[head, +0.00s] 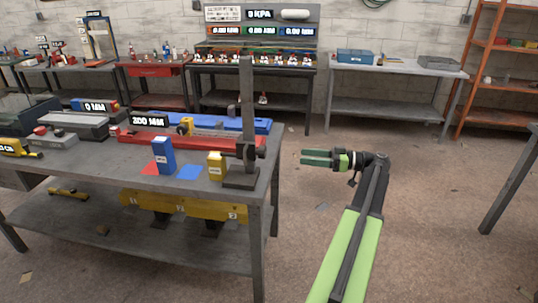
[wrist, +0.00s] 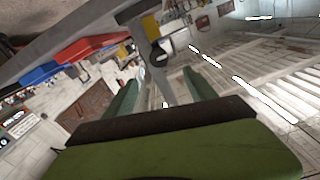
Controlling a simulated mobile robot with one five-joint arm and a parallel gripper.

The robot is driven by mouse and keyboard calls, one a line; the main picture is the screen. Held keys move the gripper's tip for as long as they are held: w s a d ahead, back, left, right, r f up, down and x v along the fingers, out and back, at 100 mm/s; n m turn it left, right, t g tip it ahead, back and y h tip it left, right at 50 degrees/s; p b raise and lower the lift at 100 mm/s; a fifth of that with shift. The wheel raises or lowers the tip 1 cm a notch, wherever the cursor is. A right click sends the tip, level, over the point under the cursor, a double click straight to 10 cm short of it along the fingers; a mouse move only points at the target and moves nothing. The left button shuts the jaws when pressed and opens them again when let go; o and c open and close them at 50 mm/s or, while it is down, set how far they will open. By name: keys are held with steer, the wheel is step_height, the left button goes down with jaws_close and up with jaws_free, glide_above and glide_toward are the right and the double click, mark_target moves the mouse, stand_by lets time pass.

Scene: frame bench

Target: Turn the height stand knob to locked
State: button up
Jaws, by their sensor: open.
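The height stand (head: 247,100) is a dark grey upright post on a flat base at the right front corner of the near bench. A dark slider with a round dark knob (head: 262,152) sits low on the post, on the side toward my gripper. My gripper (head: 303,158) has green fingers, is open and empty, and points left at the stand with a clear gap. I cannot read the knob's lock setting.
On the near bench (head: 95,170), a blue box (head: 163,155) and a yellow block (head: 216,167) stand left of the stand. A red rail (head: 165,138) lies behind them. The floor right of the bench is open. Other benches line the back wall.

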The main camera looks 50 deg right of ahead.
mark_target(265, 153)
steer(key=x, duration=1.3)
steer(key=shift+w, duration=0.4)
steer(key=shift+a, duration=0.1)
steer(key=c, duration=1.3)
steer(key=shift+a, duration=0.3)
steer(key=shift+c, duration=0.4)
steer(key=shift+d, duration=0.2)
steer(key=shift+m, duration=0.4)
steer(key=m, duration=1.7)
steer(key=shift+d, duration=0.15)
